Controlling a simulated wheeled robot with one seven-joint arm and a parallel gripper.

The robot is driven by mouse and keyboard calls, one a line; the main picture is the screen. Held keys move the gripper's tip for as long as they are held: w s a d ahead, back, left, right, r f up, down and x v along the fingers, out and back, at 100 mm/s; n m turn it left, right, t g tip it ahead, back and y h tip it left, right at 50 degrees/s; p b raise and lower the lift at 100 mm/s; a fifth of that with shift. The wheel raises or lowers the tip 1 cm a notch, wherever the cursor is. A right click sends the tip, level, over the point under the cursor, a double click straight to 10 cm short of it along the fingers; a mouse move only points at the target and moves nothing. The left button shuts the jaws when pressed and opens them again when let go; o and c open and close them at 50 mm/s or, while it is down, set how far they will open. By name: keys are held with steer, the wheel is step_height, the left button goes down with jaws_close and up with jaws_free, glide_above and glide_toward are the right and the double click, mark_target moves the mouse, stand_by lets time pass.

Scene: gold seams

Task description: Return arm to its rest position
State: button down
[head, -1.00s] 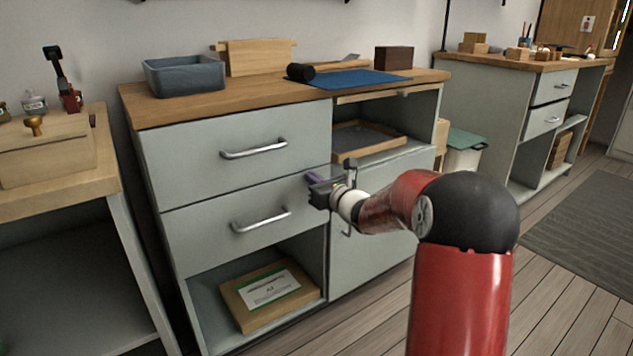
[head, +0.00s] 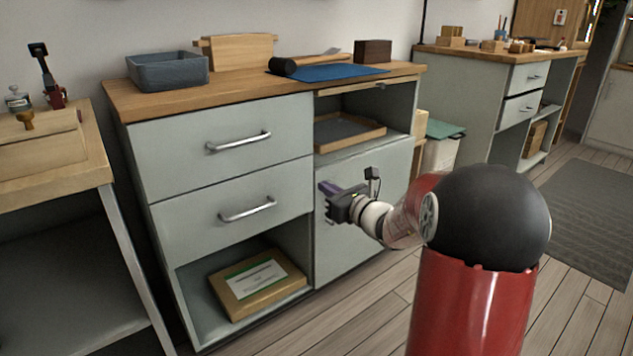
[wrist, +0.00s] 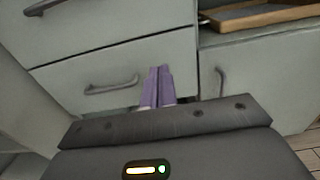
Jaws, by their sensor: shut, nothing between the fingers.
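My gripper (head: 328,188) is in front of the grey cabinet (head: 235,140), beside its lower drawer and in front of the cupboard door. Its purple fingers are shut together and hold nothing. In the wrist view the closed fingertips of my gripper (wrist: 158,72) point toward the cabinet front, with the lower drawer handle (wrist: 112,86) to their left and the door handle (wrist: 220,82) to their right. I cannot tell the exact gap, but no contact shows. My red arm bends back from the gripper to the right.
The cabinet top holds a blue-grey bin (head: 168,72), a wooden box (head: 236,50), a mallet (head: 292,65) and a blue mat (head: 328,73). A wooden tray (head: 350,148) sits in the open shelf. A workbench (head: 50,160) stands left. Floor (head: 395,300) is clear around my arm.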

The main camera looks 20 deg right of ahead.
steer(key=s+a+r+n+g+y+p, duration=0.25)
steer(key=s+a+n+g, duration=0.25)
steer(key=s+a+n, duration=0.4)
steer(key=s+a+r+n+g+y+p, duration=0.1)
steer(key=s+a+r+n+g+p, duration=0.15)
steer(key=s+a+n+g, duration=0.5)
steer(key=s+d+n+h+p, duration=0.2)
steer(key=s+n+h, duration=0.2)
steer(key=s+n, duration=0.4)
steer(key=s+d+n+h+p, duration=0.2)
steer(key=s+n+h, duration=0.3)
steer(key=s+n, duration=0.3)
steer(key=shift+s+d+r+t, duration=0.45)
steer(key=shift+s+d, duration=0.1)
steer(key=shift+s, duration=0.45)
